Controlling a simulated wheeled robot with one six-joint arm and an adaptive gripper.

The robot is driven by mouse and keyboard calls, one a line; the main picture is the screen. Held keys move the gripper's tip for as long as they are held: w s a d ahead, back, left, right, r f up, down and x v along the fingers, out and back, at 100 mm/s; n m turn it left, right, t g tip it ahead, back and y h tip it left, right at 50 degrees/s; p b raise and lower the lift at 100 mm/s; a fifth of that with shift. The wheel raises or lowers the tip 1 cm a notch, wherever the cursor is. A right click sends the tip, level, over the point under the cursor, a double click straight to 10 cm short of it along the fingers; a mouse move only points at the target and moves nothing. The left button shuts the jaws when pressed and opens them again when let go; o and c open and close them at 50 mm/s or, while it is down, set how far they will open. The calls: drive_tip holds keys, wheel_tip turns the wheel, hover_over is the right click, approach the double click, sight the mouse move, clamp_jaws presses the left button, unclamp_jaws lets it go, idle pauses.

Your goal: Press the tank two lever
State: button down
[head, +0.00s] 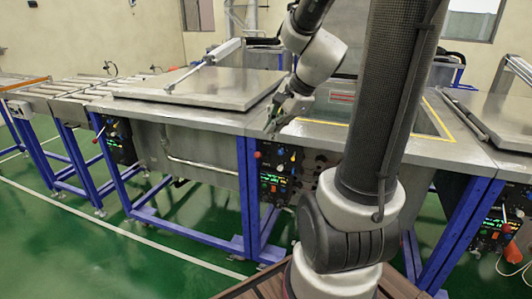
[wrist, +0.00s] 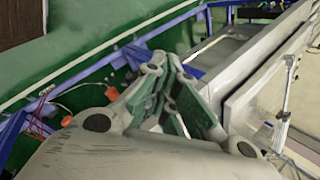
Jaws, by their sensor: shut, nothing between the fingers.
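The middle control panel (head: 276,172) has coloured buttons and a green display. A red-tipped lever (head: 257,155) sticks out at its upper left. The left panel (head: 120,143) and the right panel (head: 503,225) have similar levers; no readable label shows which is tank two. My gripper (head: 272,127) is shut and empty, above and slightly right of the middle panel's lever, near the tank's front edge, apart from the lever.
The left tank lid (head: 200,86) lies flat. The middle tank's yellow-edged top (head: 436,116) is partly hidden by my arm. The right lid (head: 490,112) lies flat. Blue frame legs (head: 250,205) stand beside the middle panel. Green floor (head: 60,235) is clear at front left.

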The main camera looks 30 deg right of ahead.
drive_tip(key=w+d+f+m+t, duration=0.1)
drive_tip(key=w+d+f+m, duration=0.4)
drive_tip(key=d+m, duration=0.3)
drive_tip(key=shift+w+f+m+h, duration=0.25)
drive_tip(key=shift+m+h, duration=0.15)
drive_tip(key=shift+m, duration=0.3)
drive_tip(key=x, duration=1.4)
drive_tip(key=shift+w, duration=0.15)
